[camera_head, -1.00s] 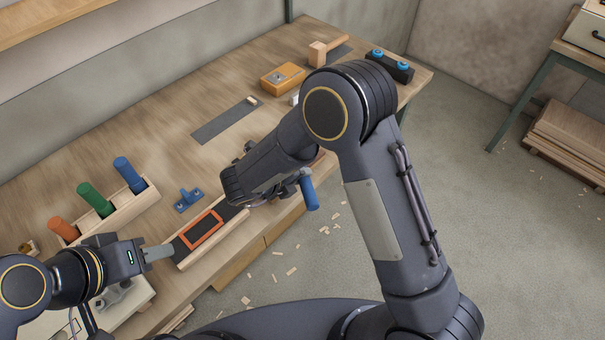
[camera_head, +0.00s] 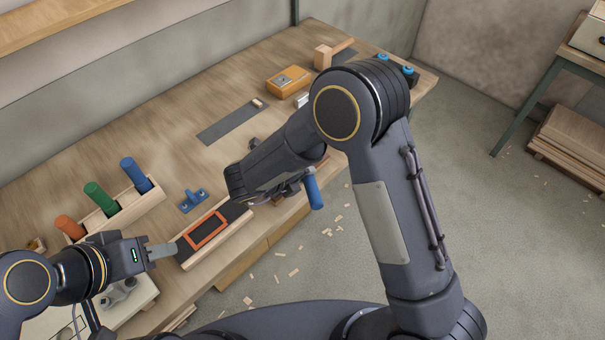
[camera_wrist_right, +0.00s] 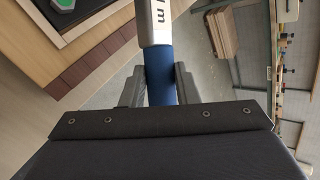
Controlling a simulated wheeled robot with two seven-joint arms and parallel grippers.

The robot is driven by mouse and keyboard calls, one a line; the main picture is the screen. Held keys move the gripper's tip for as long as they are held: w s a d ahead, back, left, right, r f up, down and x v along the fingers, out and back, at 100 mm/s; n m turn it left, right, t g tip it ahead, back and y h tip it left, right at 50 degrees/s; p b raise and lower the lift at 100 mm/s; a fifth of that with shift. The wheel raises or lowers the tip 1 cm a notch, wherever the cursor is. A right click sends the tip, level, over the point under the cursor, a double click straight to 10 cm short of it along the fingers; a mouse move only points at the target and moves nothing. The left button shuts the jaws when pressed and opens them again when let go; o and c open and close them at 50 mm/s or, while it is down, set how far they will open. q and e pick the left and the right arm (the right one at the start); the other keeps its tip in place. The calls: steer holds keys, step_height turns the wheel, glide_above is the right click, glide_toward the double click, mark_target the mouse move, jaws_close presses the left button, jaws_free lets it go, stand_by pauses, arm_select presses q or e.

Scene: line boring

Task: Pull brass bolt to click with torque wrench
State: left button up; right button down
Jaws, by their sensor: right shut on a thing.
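The torque wrench shows in the right wrist view as a silver shaft (camera_wrist_right: 156,22) with printed letters and a blue handle (camera_wrist_right: 160,75). My right gripper (camera_wrist_right: 160,84) is shut around that blue handle. In the head view the blue handle (camera_head: 314,190) hangs past the bench's front edge, beside my right gripper (camera_head: 300,180), which is partly hidden by its own wrist. I cannot make out the brass bolt; my right forearm covers part of the bench there. My left gripper (camera_head: 162,251) is at the lower left, close to the orange-framed tray; its finger gap is not clear.
A wooden tray with an orange frame (camera_head: 208,230) lies at the bench front. A rack (camera_head: 123,215) holds red, green and blue cylinders. A small blue fixture (camera_head: 193,201), a grey strip (camera_head: 230,122) and an orange box (camera_head: 288,80) lie further back. Wood chips litter the floor.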

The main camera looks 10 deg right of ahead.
steer(key=shift+r, duration=2.6)
steer(key=shift+f, duration=0.1)
